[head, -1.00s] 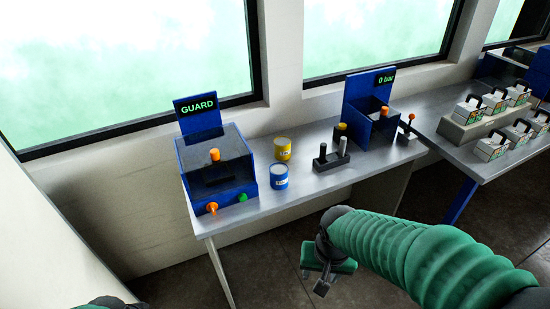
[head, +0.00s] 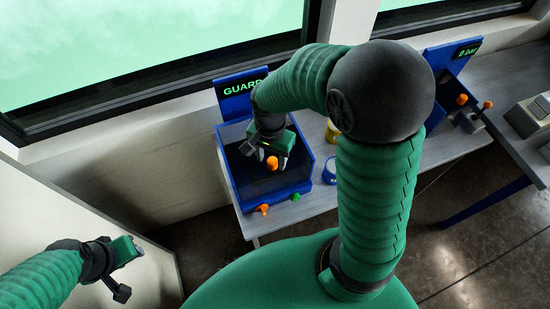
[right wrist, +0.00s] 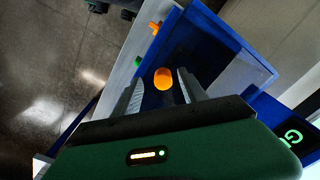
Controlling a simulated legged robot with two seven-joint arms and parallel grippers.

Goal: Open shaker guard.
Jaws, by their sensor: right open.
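The shaker is a blue box (head: 301,180) with a GUARD sign (head: 242,87) behind it, in the middle of the head view. Its dark see-through guard (head: 257,183) lies over the top and looks closed. An orange knob (head: 272,163) stands on the guard. My right gripper (head: 266,153) is open over the guard. In the right wrist view the orange knob (right wrist: 163,78) shows between its two apart fingers (right wrist: 160,82); I cannot tell whether they touch it. My left gripper (head: 122,271) hangs at the lower left, away from the box; its jaw state is unclear.
An orange knob (head: 263,209) and a green button (head: 295,197) are on the box front. A blue can (head: 329,171) and a yellow can (head: 332,132) stand close to its right. A second blue unit (head: 436,118) is farther right, partly hidden by my arm.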

